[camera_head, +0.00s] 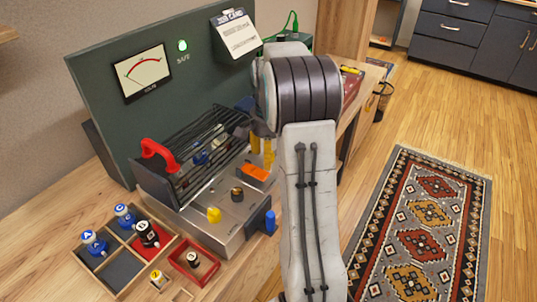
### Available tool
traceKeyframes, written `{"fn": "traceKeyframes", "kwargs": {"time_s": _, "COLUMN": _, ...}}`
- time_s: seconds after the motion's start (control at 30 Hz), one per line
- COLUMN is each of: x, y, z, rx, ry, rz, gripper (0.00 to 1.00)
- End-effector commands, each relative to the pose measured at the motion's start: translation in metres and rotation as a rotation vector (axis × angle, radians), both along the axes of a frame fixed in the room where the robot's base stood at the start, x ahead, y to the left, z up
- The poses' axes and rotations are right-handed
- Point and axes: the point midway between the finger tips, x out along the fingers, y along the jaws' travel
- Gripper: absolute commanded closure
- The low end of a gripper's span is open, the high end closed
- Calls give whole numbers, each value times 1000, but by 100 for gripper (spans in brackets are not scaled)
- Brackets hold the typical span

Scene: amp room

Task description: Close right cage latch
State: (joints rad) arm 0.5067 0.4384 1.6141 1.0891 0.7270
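A black barred cage (200,145) stands on a grey metal chassis (225,215) in front of a dark green panel. A red handle (158,154) is on the cage's left end. The cage's right end is partly hidden behind my arm. Two upright yellow parts (268,154) and a dark blue part (245,103) show there, but I cannot tell whether any is the right latch or how it stands.
The panel (105,85) has a meter (142,73) and a lit green lamp (182,45). An orange piece (256,172), a yellow knob (214,215) and a blue cylinder (270,222) are at the chassis. A wooden tray (112,288) holds several tubes. A rug lies right.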

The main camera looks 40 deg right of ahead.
Motion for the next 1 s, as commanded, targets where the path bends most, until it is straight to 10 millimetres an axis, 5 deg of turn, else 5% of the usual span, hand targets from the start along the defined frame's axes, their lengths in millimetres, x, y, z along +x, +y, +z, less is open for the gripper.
{"fn": "traceKeyframes", "kwargs": {"time_s": 0.1, "x": 0, "y": 0, "z": 0, "rx": 0, "ry": 0, "rz": 0, "gripper": 46}}
{"fn": "traceKeyframes", "kwargs": {"time_s": 0.7, "x": 0, "y": 0, "z": 0, "rx": 0, "ry": 0, "rz": 1, "gripper": 99}}
{"fn": "traceKeyframes", "kwargs": {"time_s": 1.0, "x": 0, "y": 1, "z": 0, "rx": 1, "ry": 3, "rz": 25, "gripper": 100}}
